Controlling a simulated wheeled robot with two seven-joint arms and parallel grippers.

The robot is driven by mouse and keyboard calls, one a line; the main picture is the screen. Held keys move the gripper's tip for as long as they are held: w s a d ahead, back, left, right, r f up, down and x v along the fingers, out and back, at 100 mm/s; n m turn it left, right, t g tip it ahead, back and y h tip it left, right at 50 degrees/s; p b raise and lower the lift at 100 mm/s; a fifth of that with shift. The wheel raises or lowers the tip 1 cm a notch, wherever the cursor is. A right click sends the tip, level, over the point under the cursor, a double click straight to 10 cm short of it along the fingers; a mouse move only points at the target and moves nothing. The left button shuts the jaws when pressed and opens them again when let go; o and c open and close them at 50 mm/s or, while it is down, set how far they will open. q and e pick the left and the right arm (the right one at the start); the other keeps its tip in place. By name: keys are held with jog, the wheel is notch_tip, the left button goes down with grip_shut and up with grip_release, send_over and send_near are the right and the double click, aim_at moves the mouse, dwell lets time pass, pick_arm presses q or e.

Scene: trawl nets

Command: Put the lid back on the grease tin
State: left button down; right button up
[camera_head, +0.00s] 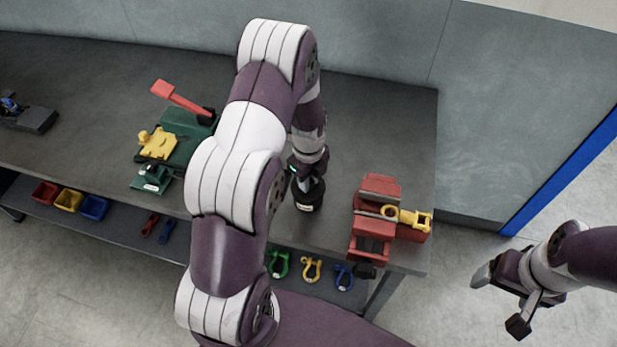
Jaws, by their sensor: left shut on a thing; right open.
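A small dark round tin (308,203) with a pale label stands upright on the grey bench near its front edge. My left gripper (306,184) points down directly over the tin and is shut on a dark thing at the tin's top, which appears to be the lid. The fingers and arm hide most of it, so I cannot tell whether the lid touches or is seated on the rim. My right gripper (501,300) is open and empty, off the bench at the lower right, over the floor.
A red vise (369,222) holding a yellow part stands just right of the tin. A green machine with a red lever (178,101) and a yellow piece (157,143) are to the left. Coloured bins (68,200) and shackles (312,268) sit on the lower shelf. The bench behind the vise is clear.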

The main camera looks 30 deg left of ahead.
dwell(0.6)
pick_arm(q)
jog(key=shift+f, duration=0.1)
jog(key=shift+c, duration=1.9)
grip_release()
notch_tip(320, 180, up, 7)
jog(key=p, duration=0.6)
grip_shut()
jog(key=shift+f, duration=0.2)
